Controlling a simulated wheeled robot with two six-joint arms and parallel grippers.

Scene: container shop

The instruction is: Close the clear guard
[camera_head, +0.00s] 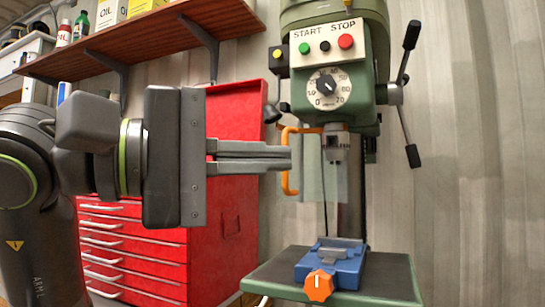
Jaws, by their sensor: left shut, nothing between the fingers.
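The clear guard (313,180) is a see-through panel hanging below the drill press head, by the chuck (337,142). It reaches out to the left of the chuck, and its exact swing angle is hard to tell. Its orange handle (286,187) is on the panel's left edge. My left gripper (290,157) comes in from the left with its fingers together and nothing between them. The fingertips overlap the handle in the picture; whether they touch it cannot be told. My right gripper is not in view.
The drill press head (330,85) has start and stop buttons, a dial and a lever handle (408,135) at right. Below, a blue vise (345,268) with an orange knob sits on the green table (388,286). A red tool cabinet (215,250) and a wooden shelf (170,30) stand behind my arm.

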